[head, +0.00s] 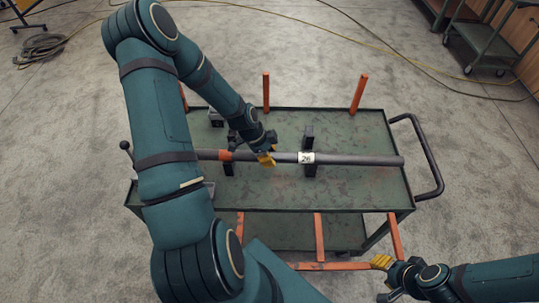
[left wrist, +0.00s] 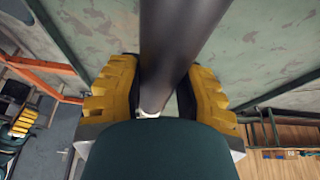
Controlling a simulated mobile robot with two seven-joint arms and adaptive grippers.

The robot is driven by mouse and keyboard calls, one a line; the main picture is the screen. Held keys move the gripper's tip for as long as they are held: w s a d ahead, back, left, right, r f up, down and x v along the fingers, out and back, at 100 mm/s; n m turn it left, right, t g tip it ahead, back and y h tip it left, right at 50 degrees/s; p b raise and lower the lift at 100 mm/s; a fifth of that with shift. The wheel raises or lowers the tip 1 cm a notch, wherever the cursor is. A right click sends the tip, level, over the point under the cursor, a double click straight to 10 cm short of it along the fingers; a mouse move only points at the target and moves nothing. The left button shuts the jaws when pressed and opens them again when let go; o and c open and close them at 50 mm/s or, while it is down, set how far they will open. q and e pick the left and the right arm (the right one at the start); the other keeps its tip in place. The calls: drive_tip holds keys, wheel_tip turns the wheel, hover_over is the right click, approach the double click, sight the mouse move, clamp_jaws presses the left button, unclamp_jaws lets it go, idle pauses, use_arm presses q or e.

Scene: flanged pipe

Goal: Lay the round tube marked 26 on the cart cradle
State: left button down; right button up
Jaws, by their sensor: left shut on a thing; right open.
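The round grey tube (head: 357,160) carries a white label reading 26 and runs left to right over the green cart (head: 365,190). It spans the dark uprights of the cart cradle (head: 309,138); whether it touches them or is just above I cannot tell. My left gripper (head: 266,157) is shut on the tube between the uprights, left of the label. In the left wrist view the yellow fingers (left wrist: 160,92) sit on both sides of the dark tube (left wrist: 175,40). My right gripper (head: 381,277) is open and empty, off the cart's front right corner.
A black push handle (head: 433,160) stands at the cart's right end. Orange posts (head: 359,93) rise along its back edge. Another cart (head: 485,42) is at the back right. A yellow cable crosses the floor behind.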

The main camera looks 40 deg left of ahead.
use_arm(q)
drive_tip(key=shift+f+b, duration=0.35)
drive_tip(key=shift+f, duration=0.05)
idle(0.4)
drive_tip(key=c, duration=0.6)
unclamp_jaws()
drive_tip(key=shift+o, duration=0.2)
drive_tip(key=v, duration=1.2)
drive_tip(key=shift+d, duration=0.1)
